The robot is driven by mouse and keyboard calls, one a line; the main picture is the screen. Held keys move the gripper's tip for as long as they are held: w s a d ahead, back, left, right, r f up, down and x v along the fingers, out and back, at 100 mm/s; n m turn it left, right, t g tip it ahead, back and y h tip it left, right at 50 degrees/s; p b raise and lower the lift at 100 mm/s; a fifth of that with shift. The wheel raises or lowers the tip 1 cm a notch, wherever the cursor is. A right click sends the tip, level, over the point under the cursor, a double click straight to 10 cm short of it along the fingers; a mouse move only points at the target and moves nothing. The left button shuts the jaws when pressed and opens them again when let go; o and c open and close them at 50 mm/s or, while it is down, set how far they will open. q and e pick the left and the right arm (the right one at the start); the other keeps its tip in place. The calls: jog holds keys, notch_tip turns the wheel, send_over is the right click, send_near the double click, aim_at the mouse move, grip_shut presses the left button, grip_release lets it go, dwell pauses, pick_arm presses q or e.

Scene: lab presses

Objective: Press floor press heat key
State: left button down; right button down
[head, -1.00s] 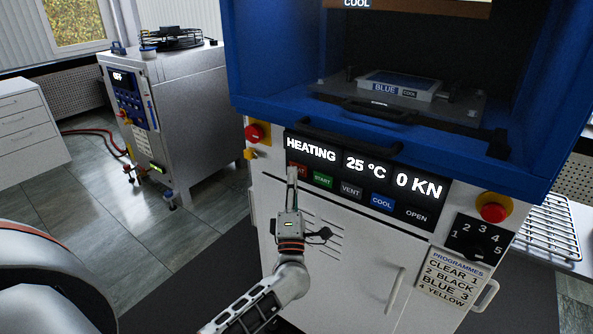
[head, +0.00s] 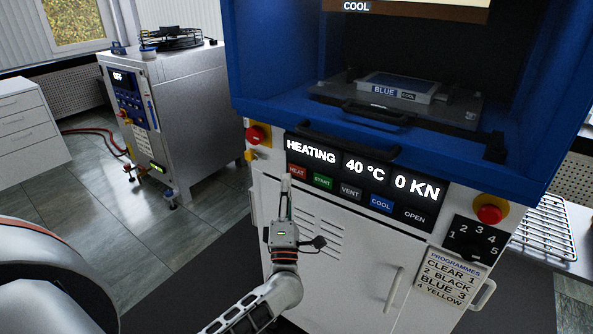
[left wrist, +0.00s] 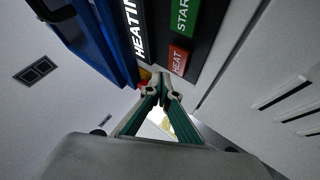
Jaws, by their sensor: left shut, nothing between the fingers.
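The floor press (head: 340,230) is white below with a blue frame above. Its black panel reads HEATING, 40 °C and 0 KN (head: 365,167). The red HEAT key (head: 297,172) is at the left end of the key row, beside the green START key. The HEAT key also shows in the left wrist view (left wrist: 178,60). My left gripper (head: 286,180) is shut and empty. Its tips are just below and left of the HEAT key and look a little apart from it in the left wrist view (left wrist: 160,76). My right gripper is not in view.
Red stop buttons (head: 257,135) flank the panel. A handle bar (head: 348,143) juts out above it. A blue-labelled mould (head: 398,88) sits inside the press. A grey cabinet unit (head: 170,115) stands left, with open floor between.

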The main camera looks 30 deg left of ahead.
pick_arm(q)
jog(key=s+p, duration=0.1)
jog(key=s, duration=0.2)
jog(key=shift+s+a, duration=0.15)
jog(key=shift+s, duration=0.2)
jog(key=shift+r, duration=0.1)
dwell(0.6)
jog(key=s+d+f+m+g+h, duration=0.2)
jog(key=s+d+f+m+h, duration=0.2)
jog(key=d+f+m+h, duration=0.55)
jog(key=s+d+f+m+g+h, duration=0.1)
jog(key=s+d+f+m+h, duration=0.5)
jog(key=m, duration=0.6)
jog(key=s+d+f+m+g, duration=0.1)
jog(key=s+f+m+g, duration=0.6)
jog(key=s+f, duration=0.5)
notch_tip(320, 180, down, 4)
jog(key=shift+s+d+m+g+y, duration=0.15)
jog(key=shift+s+m+g+y, duration=0.2)
jog(key=shift+m, duration=0.3)
dwell(2.4)
